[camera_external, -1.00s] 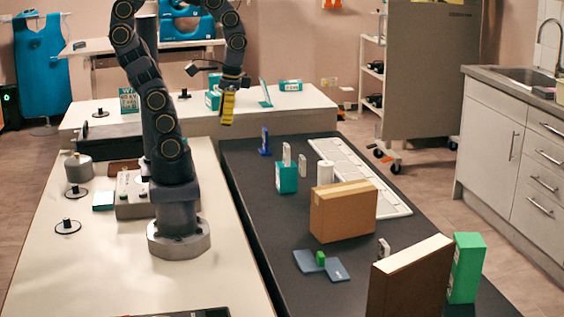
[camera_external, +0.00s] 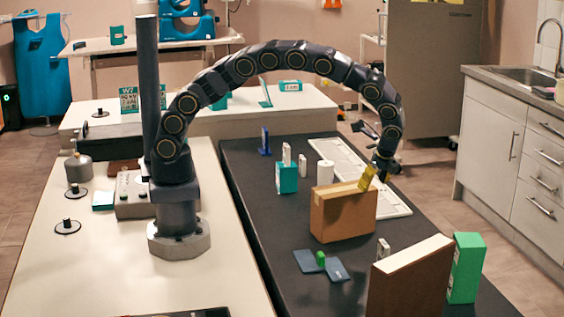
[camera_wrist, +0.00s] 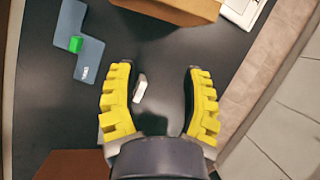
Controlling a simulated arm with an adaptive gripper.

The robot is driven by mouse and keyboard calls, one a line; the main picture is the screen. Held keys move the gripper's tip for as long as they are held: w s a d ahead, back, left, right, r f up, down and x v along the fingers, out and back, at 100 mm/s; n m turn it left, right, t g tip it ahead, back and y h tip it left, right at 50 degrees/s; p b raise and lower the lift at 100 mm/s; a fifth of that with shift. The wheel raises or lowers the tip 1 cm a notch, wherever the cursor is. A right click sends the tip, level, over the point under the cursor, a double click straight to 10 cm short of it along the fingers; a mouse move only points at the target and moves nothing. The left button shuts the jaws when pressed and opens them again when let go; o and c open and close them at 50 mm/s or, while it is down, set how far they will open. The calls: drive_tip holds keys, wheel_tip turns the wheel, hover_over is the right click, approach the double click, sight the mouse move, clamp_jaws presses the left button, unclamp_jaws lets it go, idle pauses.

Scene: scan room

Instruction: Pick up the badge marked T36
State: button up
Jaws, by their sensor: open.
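No marking T36 can be read in either view, so I cannot tell which thing is that badge. A small white tag-like piece (camera_external: 383,248) stands on the dark table between two brown boxes. In the wrist view the white piece (camera_wrist: 140,88) lies between my open fingers, closer to the left one, apart from both. Two flat blue-grey pieces (camera_external: 337,270) lie left of it with a green block (camera_external: 320,258); one carries small unreadable print (camera_wrist: 85,72). My gripper (camera_external: 367,179) is open and empty, above and behind the near brown box; its yellow fingers also show in the wrist view (camera_wrist: 160,69).
A cardboard box (camera_external: 343,213) stands behind the white piece, and a taller brown box (camera_external: 408,280) in front. A green box (camera_external: 466,268) stands right of that. Further back are a teal box (camera_external: 287,179), a white cylinder (camera_external: 325,173) and a white keyboard-like panel (camera_external: 392,205).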

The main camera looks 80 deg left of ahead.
sight(382, 256)
drive_tip(key=d+f+m, duration=0.1)
drive_tip(key=d+f, duration=0.2)
drive_tip(key=d+f+m, duration=0.2)
drive_tip(key=d+f, duration=0.1)
drive_tip(key=w+d+f+m, duration=0.1)
drive_tip(key=d+f, duration=0.2)
drive_tip(key=f, duration=0.1)
drive_tip(key=shift+h, duration=0.3)
drive_tip(key=shift+x, duration=3.95)
drive_tip(key=shift+w, duration=0.15)
clamp_jaws()
